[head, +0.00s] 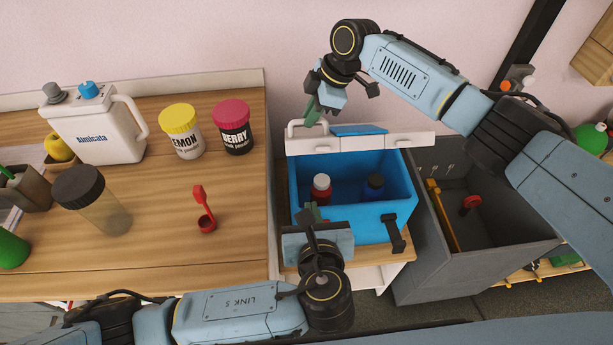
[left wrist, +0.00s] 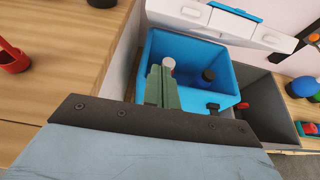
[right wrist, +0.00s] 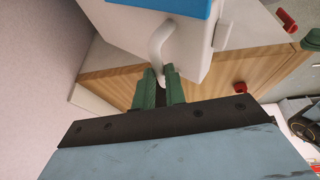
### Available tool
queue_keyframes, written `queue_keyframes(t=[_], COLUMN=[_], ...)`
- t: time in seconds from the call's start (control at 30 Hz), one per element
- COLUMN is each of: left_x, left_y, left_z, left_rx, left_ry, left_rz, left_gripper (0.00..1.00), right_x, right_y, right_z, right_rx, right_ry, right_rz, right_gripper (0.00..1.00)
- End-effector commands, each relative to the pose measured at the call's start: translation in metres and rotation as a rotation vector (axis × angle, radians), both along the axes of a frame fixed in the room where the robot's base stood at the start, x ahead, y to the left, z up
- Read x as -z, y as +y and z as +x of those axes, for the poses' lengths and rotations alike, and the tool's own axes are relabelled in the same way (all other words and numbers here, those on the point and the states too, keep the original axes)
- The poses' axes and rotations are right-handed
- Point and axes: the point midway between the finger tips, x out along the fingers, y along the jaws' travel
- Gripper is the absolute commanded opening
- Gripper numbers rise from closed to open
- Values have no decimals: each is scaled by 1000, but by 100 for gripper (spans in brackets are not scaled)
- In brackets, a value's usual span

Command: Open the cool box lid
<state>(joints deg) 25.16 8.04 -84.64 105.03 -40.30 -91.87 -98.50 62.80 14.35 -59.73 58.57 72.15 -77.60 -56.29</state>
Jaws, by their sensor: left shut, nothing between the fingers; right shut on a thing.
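The blue cool box (head: 384,223) stands right of the counter, with its white-and-blue lid (head: 405,141) raised along its back edge. Inside are a red bottle with a white cap (head: 321,184) and a dark blue bottle with a dark cap (head: 375,182). My right gripper (head: 312,112) is at the lid's left end. In the right wrist view its green fingers (right wrist: 164,92) are shut on the end of the lid's white handle (right wrist: 157,42). My left gripper (head: 311,214) is shut and empty in front of the box; its fingers (left wrist: 162,84) hide part of the box's near side.
The wooden counter (head: 150,255) at left holds a white jug (head: 95,135), yellow-lidded (head: 181,137) and pink-lidded (head: 234,135) jars, a shaker (head: 100,210) and a red scoop (head: 205,222). A grey bin (head: 440,275) with tools stands close right of the box.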

Motion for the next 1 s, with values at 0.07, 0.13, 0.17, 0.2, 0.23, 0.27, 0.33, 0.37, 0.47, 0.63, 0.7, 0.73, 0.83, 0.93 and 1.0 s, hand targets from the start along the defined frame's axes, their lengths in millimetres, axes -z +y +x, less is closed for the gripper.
queue_keyframes(t=[0.07,0.13,0.17,0.2,0.23,0.27,0.33,0.37,0.47,0.63,0.7,0.73,0.83,0.93,1.0], left_x=[4,8,10,13,15,18,24,26,34,25,18,16,10,8,7], left_y=[-1,0,0,0,0,1,1,0,0,0,0,0,0,0,0], left_z=[6,16,21,28,34,40,55,61,79,101,106,108,111,113,114], left_rx=[2,0,1,-1,0,-1,-2,-1,-1,1,1,0,0,0,0], left_ry=[-1,-2,-2,-2,-3,-3,-3,-3,-2,-4,-2,-2,0,0,0], left_rz=[4,5,5,6,5,6,5,5,4,-3,-1,0,0,0,0], left_gripper=[0,0,0,0,0,0,0,0,0,0,0,0,0,0,0], right_x=[8,8,8,8,8,8,8,8,8,8,8,8,8,8,8], right_y=[-4,-4,-4,-4,-4,-4,-4,-4,-4,-4,-4,-4,-4,-4,-5], right_z=[0,0,0,0,0,0,0,0,0,0,0,0,0,0,0], right_rx=[8,8,8,8,8,8,8,8,8,8,8,8,8,8,8], right_ry=[1,1,1,1,1,1,1,1,1,1,1,1,1,1,1], right_rz=[-12,-12,-12,-12,-12,-12,-12,-12,-12,-12,-12,-12,-12,-12,-12], right_gripper=[0,0,0,0,0,0,0,0,0,0,0,0,0,0,0])
